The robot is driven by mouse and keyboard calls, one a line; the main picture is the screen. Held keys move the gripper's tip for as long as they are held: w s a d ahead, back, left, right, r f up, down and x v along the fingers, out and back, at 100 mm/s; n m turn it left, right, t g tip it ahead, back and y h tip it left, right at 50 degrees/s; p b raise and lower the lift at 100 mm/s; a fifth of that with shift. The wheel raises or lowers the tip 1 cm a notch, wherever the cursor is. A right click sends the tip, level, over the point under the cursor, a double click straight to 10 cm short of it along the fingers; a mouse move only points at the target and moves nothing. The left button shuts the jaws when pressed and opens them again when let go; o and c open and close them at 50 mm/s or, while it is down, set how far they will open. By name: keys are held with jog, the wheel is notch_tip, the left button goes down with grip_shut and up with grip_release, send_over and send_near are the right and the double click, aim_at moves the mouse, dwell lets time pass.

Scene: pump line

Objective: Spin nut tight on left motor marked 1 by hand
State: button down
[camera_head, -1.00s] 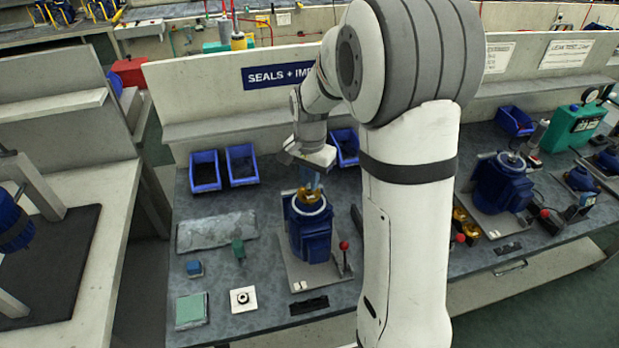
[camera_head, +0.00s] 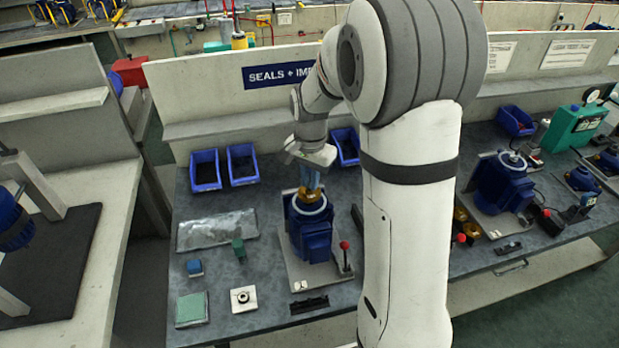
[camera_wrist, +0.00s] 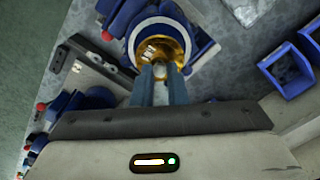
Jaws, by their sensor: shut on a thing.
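The left motor (camera_head: 309,237) is a blue unit standing upright on a grey plate on the bench. A brass-coloured round part (camera_head: 313,203) sits on its top; it also shows in the wrist view (camera_wrist: 183,47) inside a pale ring. My gripper (camera_head: 312,188) points down over this part, its two blue fingers at the centre; they also show in the wrist view (camera_wrist: 161,72). They are shut on a small pale nut (camera_wrist: 160,69) at the centre, mostly hidden between the fingertips. The mark on the plate is too small to read.
A red-knobbed lever (camera_head: 345,256) stands close to the motor's right. Another blue motor (camera_head: 502,184) stands further right, beyond my arm.

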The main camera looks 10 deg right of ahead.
jog(key=shift+f, duration=0.2)
jog(key=c, duration=1.4)
grip_release()
jog(key=shift+o, duration=0.6)
jog(key=o, duration=1)
jog(key=shift+o, duration=0.2)
notch_tip(320, 180, up, 9)
jog(key=p, duration=0.6)
